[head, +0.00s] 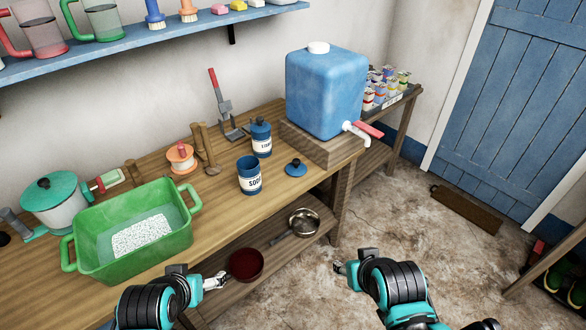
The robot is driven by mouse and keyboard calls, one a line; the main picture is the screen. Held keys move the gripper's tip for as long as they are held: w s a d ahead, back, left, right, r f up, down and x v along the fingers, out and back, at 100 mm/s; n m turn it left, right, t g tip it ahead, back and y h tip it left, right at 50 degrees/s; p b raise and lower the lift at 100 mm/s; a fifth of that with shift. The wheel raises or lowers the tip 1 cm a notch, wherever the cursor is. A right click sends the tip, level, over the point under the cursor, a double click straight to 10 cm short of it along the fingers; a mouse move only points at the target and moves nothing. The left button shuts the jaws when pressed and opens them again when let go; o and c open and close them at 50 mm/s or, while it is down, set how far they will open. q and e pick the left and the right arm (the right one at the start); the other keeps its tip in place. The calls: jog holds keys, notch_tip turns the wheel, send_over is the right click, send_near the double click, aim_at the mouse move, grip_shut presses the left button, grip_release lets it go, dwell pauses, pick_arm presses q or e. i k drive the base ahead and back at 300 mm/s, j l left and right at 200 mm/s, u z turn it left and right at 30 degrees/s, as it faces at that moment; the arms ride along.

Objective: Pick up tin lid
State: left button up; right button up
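The tin lid (295,168) is blue with a dark knob. It lies flat on the wooden workbench near its front edge. The open blue tin labelled soda (249,176) stands to its left, and a second blue tin (261,138), with its lid on, stands behind. My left gripper (221,281) is low in front of the bench, near the lower shelf, well below and left of the lid. My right gripper (338,266) is over the floor in front of the bench, below and right of the lid. Both are far from the lid; their finger openings are too small to read.
A blue water container (325,90) with a red-handled tap stands on a wooden block behind and right of the lid. A green basin (133,228) with white grains is on the bench's left. A red bowl (246,264) and a metal pan (303,222) are on the lower shelf.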

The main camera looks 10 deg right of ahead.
aim_at(295, 167)
jog(key=u, duration=0.25)
jog(key=i+l+u, duration=0.15)
jog(key=u, duration=0.25)
jog(key=i+l+u, duration=0.1)
jog(key=l+u, duration=0.4)
jog(key=u, duration=0.25)
jog(key=i+l+u, duration=0.1)
jog(key=l, duration=0.4)
jog(key=i+l, duration=0.1)
jog(key=l, duration=0.35)
jog(key=l+u, duration=0.15)
jog(key=l, duration=0.35)
jog(key=i, duration=0.05)
